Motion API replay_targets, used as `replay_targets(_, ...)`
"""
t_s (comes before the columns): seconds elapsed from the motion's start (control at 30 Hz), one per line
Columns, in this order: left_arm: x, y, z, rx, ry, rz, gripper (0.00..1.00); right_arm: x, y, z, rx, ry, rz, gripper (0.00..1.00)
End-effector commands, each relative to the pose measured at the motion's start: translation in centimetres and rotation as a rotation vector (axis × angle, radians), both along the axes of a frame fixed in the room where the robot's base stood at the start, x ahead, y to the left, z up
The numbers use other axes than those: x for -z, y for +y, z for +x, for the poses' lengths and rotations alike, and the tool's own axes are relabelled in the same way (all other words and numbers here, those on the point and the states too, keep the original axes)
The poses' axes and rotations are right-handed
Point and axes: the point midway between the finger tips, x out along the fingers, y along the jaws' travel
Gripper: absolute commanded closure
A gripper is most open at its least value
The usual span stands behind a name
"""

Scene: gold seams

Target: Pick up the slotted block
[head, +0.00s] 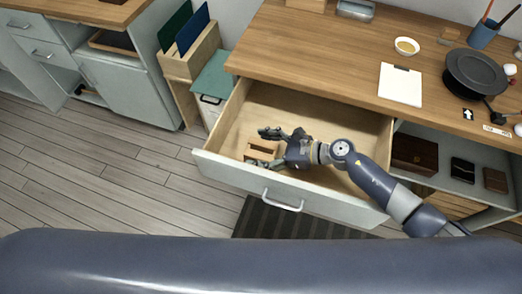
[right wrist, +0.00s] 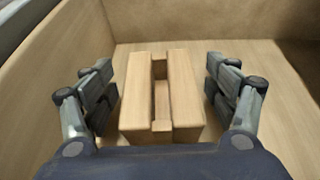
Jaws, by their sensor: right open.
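The slotted block (right wrist: 186,92) is light wood with a lengthwise channel in its top. It lies in the open wooden drawer (head: 350,134), and in the head view the block (head: 259,151) shows partly behind my right gripper (head: 265,149). In the right wrist view my right gripper (right wrist: 161,84) is open, one finger on each side of the block, with a gap at both sides. My left gripper is not in view.
The drawer's front panel (head: 240,176) and side walls surround the arm. The desk top (head: 310,50) above holds a paper sheet (head: 400,84), a small bowl (head: 407,46) and a black turntable (head: 475,72). Dark boxes (head: 414,154) sit on the shelf at right.

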Motion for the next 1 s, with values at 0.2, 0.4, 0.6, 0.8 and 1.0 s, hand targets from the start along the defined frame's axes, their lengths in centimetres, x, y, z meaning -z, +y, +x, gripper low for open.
replay_targets(0.2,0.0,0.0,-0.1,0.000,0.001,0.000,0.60,0.1,0.0,0.0,0.001,-0.001,-0.001,0.22)
replay_targets(0.4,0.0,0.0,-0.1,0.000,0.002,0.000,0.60,0.0,0.0,0.0,0.001,-0.001,-0.001,0.68)
replay_targets(0.6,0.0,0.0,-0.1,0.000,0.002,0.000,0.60,0.0,0.0,0.1,0.001,-0.001,0.000,0.73)
replay_targets(0.8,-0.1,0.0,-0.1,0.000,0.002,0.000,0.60,-0.7,0.0,0.1,-0.001,-0.004,0.000,0.73)
replay_targets(1.0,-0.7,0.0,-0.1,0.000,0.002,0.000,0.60,-4.3,-0.1,0.1,-0.003,-0.010,-0.002,0.73)
